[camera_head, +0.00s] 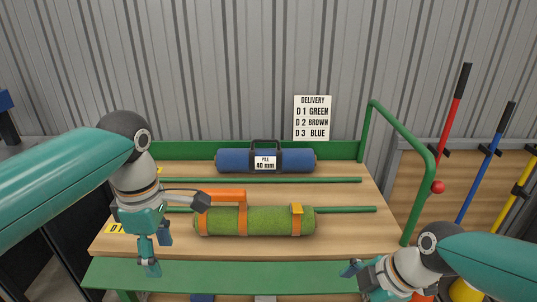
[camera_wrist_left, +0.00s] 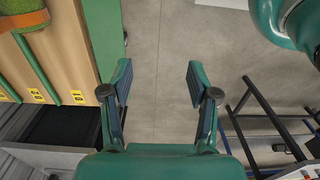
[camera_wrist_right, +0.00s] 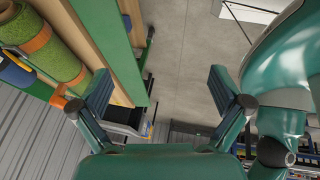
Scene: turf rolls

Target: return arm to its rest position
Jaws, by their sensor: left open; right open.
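My left gripper (camera_head: 158,252) is at the left front of the wooden bench top in the head view. In the left wrist view its fingers (camera_wrist_left: 160,88) are apart with only grey floor between them. My right gripper (camera_head: 352,272) is low at the right front of the bench, partly cut off by the lower edge. In the right wrist view its fingers (camera_wrist_right: 180,92) are apart and empty. A green turf roll (camera_head: 262,221) with orange straps lies on the front lane, right of my left gripper. A blue roll (camera_head: 225,160) with a black handle lies on the rear lane.
Green rails (camera_head: 340,180) divide the wooden bench top (camera_head: 350,195). A green front edge (camera_head: 220,276) and a green tube frame (camera_head: 404,136) bound it. A delivery sign (camera_head: 313,118) hangs behind. Long-handled tools (camera_head: 452,115) stand at the right.

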